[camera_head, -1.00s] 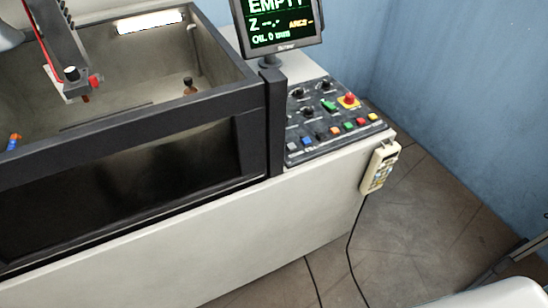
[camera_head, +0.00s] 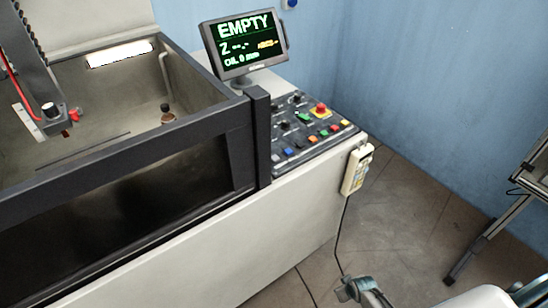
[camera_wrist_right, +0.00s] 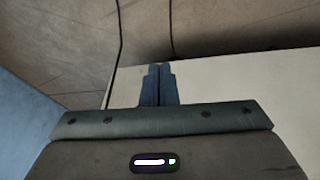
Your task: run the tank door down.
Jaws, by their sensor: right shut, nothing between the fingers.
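The tank door (camera_head: 130,208) is the dark front panel of the machine's tank (camera_head: 60,190) in the head view. Its black top rail stands level with the tank rim, so the door looks raised. The control panel (camera_head: 310,132) with coloured buttons and a red knob on yellow is to the right of the tank. My right gripper (camera_head: 350,288) is low at the bottom of the head view, in front of the machine and well apart from door and panel. In the right wrist view its fingers (camera_wrist_right: 158,85) are together and empty. My left gripper is out of view.
A monitor (camera_head: 245,45) reading EMPTY stands behind the panel. A cream handset (camera_head: 357,168) hangs at the machine's right corner, its cable running to the floor (camera_head: 400,215). A metal-legged stand (camera_head: 500,210) is at the right. Floor between is clear.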

